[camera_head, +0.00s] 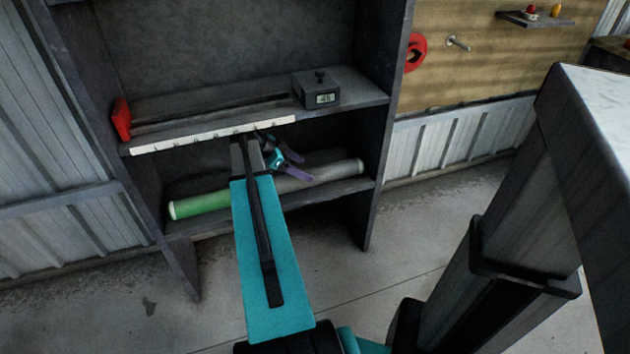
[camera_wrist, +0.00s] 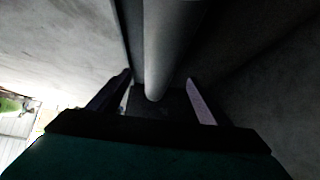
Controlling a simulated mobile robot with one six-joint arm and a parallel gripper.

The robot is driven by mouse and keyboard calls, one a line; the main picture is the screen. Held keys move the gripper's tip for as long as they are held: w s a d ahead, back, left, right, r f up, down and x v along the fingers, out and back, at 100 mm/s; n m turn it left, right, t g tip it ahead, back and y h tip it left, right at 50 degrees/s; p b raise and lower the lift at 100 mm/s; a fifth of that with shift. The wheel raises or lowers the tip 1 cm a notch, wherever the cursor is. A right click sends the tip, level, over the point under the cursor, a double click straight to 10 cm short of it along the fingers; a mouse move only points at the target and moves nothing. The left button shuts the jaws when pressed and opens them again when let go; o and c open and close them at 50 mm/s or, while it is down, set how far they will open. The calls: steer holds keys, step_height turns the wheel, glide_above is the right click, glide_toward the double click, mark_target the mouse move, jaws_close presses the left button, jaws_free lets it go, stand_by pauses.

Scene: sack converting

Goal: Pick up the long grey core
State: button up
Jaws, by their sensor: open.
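A long grey core (camera_head: 335,172) lies lengthwise on the lower shelf. In the wrist view the grey core (camera_wrist: 165,45) runs in from the top, and its rounded end shows between my two fingers. My gripper (camera_head: 298,167) is open at the core, with its purple fingers apart; in the wrist view the gripper (camera_wrist: 158,88) has one finger on each side of the core, with gaps showing. A green roll (camera_head: 200,205) lies in line with the core at the left. My arm hides where green and grey meet, so I cannot tell whether they touch.
The upper shelf board (camera_head: 365,98) is just above my gripper. It carries a grey box with a display (camera_head: 318,90), a red item (camera_head: 121,119) and a white scale strip (camera_head: 205,137) along its front. The shelf's right side panel (camera_head: 378,130) stands near the core's end. Floor in front is clear.

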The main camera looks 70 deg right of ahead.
mark_target(315, 175)
steer(key=shift+d, duration=0.1)
steer(key=shift+x, duration=1.2)
steer(key=shift+b+x, duration=0.85)
steer(key=shift+x, duration=1.7)
steer(key=shift+f, duration=0.1)
steer(key=c, duration=1.5)
steer(key=shift+c, duration=0.2)
